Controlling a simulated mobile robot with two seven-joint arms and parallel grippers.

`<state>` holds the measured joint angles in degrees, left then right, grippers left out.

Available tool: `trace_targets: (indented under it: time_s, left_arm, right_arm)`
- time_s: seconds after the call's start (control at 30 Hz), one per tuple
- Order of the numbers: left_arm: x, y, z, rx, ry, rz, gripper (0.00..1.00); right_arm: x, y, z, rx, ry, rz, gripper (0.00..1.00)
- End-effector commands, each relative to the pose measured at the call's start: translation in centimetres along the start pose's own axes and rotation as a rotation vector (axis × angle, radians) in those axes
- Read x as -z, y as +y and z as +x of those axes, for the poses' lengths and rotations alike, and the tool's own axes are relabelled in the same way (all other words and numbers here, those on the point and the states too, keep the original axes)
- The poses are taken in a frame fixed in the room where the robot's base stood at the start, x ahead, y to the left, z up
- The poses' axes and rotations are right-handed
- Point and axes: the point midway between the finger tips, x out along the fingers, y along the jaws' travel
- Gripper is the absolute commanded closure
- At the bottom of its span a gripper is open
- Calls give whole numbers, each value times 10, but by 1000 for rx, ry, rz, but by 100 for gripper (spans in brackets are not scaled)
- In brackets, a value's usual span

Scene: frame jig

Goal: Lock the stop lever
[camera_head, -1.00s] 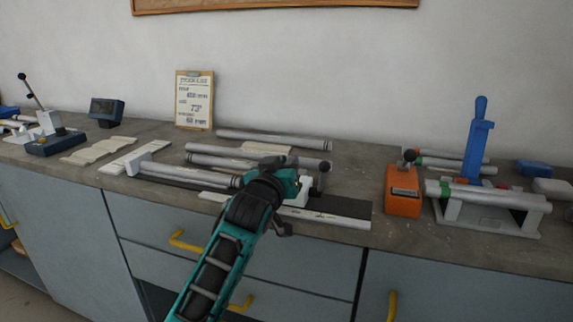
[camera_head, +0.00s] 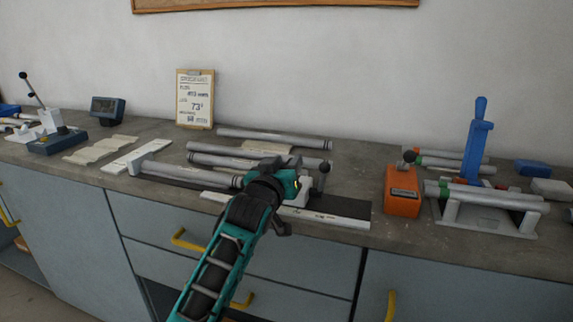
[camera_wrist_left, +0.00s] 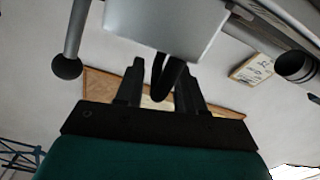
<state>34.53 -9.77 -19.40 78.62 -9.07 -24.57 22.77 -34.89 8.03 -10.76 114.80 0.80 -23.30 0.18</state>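The stop block (camera_head: 301,190) is white and sits on the long jig rail (camera_head: 330,217) on the bench. My right gripper is out of view.
Grey tubes (camera_head: 275,138) lie behind the rail. An orange box (camera_head: 403,192) stands to the right, then a tube stand (camera_head: 490,215) with a blue upright handle (camera_head: 478,140). A clipboard (camera_head: 195,99) leans on the wall. Bare bench shows between rail and orange box.

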Motion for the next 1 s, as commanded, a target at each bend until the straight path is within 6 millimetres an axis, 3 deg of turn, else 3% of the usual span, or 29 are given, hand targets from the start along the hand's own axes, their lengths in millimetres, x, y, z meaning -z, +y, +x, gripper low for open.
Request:
trace_targets:
  time_s: [0.37,1.0]
  left_arm:
    - [-1,0,-9,1,-3,0,62]
    - [-1,0,-110,0,-3,0,62]
  right_arm:
    - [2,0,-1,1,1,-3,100]
    - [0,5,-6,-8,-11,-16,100]
